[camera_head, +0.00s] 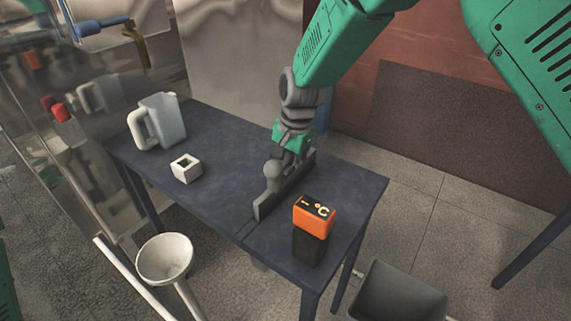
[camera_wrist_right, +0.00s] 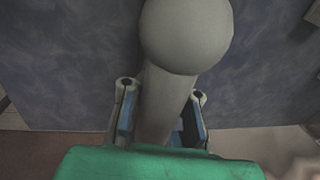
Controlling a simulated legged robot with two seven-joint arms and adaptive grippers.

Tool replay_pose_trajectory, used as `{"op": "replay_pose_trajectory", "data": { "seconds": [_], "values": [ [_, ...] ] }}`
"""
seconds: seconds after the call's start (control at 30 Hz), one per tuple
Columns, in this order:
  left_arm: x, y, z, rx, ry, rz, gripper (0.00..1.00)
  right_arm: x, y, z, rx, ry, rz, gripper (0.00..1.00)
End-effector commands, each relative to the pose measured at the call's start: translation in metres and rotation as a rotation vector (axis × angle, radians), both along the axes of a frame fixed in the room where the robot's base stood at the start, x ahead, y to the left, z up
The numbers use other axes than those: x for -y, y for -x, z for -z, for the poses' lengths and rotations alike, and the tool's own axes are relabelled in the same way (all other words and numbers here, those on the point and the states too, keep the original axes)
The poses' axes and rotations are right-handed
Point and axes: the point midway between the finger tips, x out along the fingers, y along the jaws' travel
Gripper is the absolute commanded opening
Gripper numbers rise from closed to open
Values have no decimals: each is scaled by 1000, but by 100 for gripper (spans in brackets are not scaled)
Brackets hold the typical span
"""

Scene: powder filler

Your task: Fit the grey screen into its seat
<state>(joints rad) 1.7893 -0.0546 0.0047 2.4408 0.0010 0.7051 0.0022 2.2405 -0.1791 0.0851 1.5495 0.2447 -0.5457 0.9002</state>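The grey screen (camera_head: 266,203) is a thin upright panel on the dark table, with a rounded grey handle. My left gripper is not in view.
An orange and black °C device (camera_head: 313,230) stands on the table right of the screen. A grey jug (camera_head: 164,122) and a white square ring (camera_head: 186,169) stand at left. A white bowl (camera_head: 165,257) and a dark bin (camera_head: 398,294) are below the front edge.

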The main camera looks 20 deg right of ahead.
Motion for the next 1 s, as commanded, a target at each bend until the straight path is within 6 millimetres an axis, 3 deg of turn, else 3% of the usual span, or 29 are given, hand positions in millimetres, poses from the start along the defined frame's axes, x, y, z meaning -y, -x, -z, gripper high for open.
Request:
{"op": "replay_pose_trajectory", "data": {
  "seconds": [0.97, 1.0],
  "values": [
    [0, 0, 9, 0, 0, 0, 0, 0, -1, 24, 1, 0, 0, 0],
    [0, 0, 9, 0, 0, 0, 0, 0, -1, 24, 2, 0, 0, 5]
  ]
}}
